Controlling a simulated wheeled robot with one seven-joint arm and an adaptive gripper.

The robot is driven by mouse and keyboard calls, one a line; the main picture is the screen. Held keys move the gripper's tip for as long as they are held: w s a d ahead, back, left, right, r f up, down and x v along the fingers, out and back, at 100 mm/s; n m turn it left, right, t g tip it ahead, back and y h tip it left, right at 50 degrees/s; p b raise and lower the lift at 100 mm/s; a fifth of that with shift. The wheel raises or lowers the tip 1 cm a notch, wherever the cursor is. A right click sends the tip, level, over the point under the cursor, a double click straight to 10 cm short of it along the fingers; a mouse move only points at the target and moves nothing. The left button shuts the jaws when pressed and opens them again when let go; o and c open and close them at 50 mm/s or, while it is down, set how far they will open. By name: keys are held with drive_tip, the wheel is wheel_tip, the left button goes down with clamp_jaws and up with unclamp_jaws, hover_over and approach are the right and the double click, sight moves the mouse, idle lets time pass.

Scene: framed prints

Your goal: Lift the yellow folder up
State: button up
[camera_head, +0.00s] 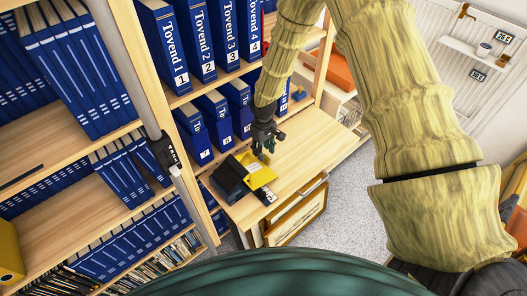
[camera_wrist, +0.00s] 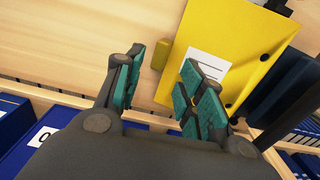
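The yellow folder (camera_head: 258,176) lies on the light wood surface beside a dark box, just below my gripper in the head view. In the wrist view, the folder (camera_wrist: 235,40) shows as a flat yellow face with a white label, at the upper right. My gripper (camera_head: 265,143) is over the surface. In the wrist view, the green fingers of my gripper (camera_wrist: 162,62) are spread apart. The right finger overlaps the folder's label and lower edge; I cannot tell whether it touches. A small dull-yellow block (camera_wrist: 160,46) shows in the gap, and nothing is visibly gripped.
The dark box (camera_head: 230,178) stands left of the folder. Shelves of blue Tovend binders (camera_head: 208,38) rise behind, with smaller numbered binders (camera_head: 212,125) close to my gripper. A small dark item (camera_head: 267,196) lies near the front edge. The wood surface (camera_head: 308,140) to the right is clear.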

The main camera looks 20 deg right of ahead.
wheel_tip(320, 180, up, 11)
drive_tip(key=shift+f, duration=0.2)
idle(0.3)
idle(0.4)
